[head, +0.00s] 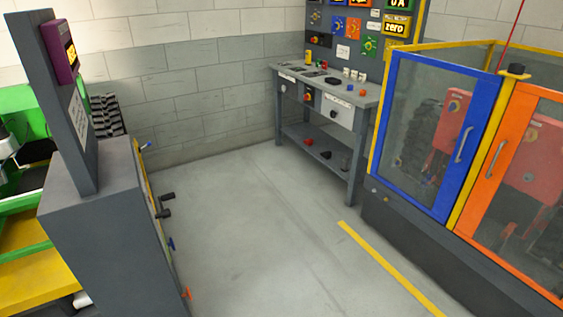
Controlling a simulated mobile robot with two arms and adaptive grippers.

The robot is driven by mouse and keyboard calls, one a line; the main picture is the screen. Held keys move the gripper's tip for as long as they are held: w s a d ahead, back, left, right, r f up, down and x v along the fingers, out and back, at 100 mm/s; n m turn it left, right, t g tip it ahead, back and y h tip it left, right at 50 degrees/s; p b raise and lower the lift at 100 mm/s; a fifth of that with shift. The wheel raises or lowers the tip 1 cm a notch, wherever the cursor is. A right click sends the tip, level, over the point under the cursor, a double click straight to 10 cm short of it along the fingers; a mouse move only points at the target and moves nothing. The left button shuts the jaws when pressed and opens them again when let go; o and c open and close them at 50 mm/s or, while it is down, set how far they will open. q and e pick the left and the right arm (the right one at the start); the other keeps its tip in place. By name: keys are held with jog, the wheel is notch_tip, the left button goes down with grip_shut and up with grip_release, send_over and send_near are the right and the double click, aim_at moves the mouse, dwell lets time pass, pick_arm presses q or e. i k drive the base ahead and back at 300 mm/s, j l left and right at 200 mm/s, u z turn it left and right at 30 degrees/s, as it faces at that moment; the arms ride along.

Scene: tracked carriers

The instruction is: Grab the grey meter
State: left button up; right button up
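I cannot pick out the grey meter for certain. Several small dark, light and coloured items lie on the grey workbench (368,101) against the back wall, too small to identify. A small dark grey item (326,154) lies on the bench's lower shelf beside a red item (308,142). Neither of my grippers is in view.
A grey cabinet with a post (90,195) stands at left, with handles jutting from its right side. A caged cell with a blue door (415,130) and an orange door (500,165) stands at right. The floor (260,230) between is clear, with a yellow line (385,265).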

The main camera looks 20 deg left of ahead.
aim_at(346, 158)
jog(key=u, duration=0.25)
jog(key=i+z, duration=0.1)
jog(key=i, duration=0.65)
jog(key=i+j+u, duration=0.1)
jog(key=i+u, duration=0.25)
jog(key=i, duration=0.2)
jog(key=i+u, duration=0.3)
jog(key=i, duration=0.2)
jog(key=i+l+u, duration=0.2)
jog(key=i+u, duration=0.15)
jog(key=i, duration=0.2)
jog(key=i+l+u, duration=0.3)
jog(key=i, duration=0.2)
jog(key=i+z, duration=0.1)
jog(key=i, duration=0.35)
jog(key=i+j+z, duration=0.15)
jog(key=i, duration=0.25)
jog(key=i+j+z, duration=0.1)
jog(key=i, duration=0.35)
jog(key=i+j+z, duration=0.15)
jog(key=i, duration=0.25)
jog(key=j, duration=0.1)
